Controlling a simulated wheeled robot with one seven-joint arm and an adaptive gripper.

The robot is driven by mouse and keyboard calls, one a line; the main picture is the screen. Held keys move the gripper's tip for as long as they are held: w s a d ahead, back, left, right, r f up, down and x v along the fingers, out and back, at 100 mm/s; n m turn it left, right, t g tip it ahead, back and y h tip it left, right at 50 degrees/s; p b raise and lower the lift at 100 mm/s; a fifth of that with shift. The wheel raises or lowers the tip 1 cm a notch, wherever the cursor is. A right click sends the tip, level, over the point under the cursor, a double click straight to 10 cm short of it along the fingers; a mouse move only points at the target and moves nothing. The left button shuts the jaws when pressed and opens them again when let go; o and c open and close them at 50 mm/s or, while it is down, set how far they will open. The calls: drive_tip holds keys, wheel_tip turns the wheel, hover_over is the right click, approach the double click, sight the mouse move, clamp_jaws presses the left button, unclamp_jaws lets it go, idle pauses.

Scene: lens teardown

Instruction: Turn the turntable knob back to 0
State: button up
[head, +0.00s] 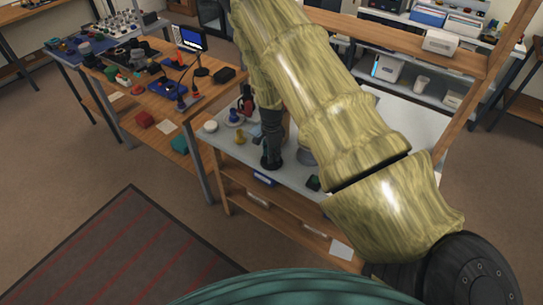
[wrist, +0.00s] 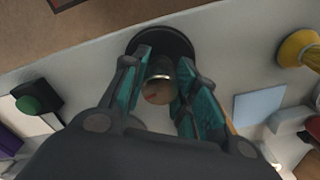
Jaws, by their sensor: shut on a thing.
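In the wrist view my gripper (wrist: 163,70) points down with a teal-padded finger on each side of a round brownish knob (wrist: 158,92) with a shiny metal rim. It is shut on this knob. A dark round disc (wrist: 172,38), apparently the turntable, shows behind the fingertips. The knob's markings cannot be read, so its setting cannot be told.
The grey bench (head: 230,160) holds a yellow piece (head: 240,138), a white round piece (head: 211,127) and a dark box with a green top (head: 313,183). In the wrist view a light blue card (wrist: 258,107) lies right of my fingers. A cluttered wooden bench (head: 150,90) stands at left.

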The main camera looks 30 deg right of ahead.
drive_tip(key=n+b, duration=0.2)
drive_tip(key=n, duration=0.1)
drive_tip(key=shift+f+n, duration=0.15)
drive_tip(key=shift+n, duration=0.15)
drive_tip(key=n+b, duration=0.2)
drive_tip(key=n, duration=0.1)
drive_tip(key=shift+n, duration=0.3)
drive_tip(key=n+b, duration=0.1)
drive_tip(key=n, duration=0.2)
drive_tip(key=shift+n, duration=0.4)
drive_tip(key=shift+n+b, duration=0.7)
drive_tip(key=shift+n, duration=1.3)
drive_tip(key=shift+r, duration=0.2)
drive_tip(key=o, duration=1)
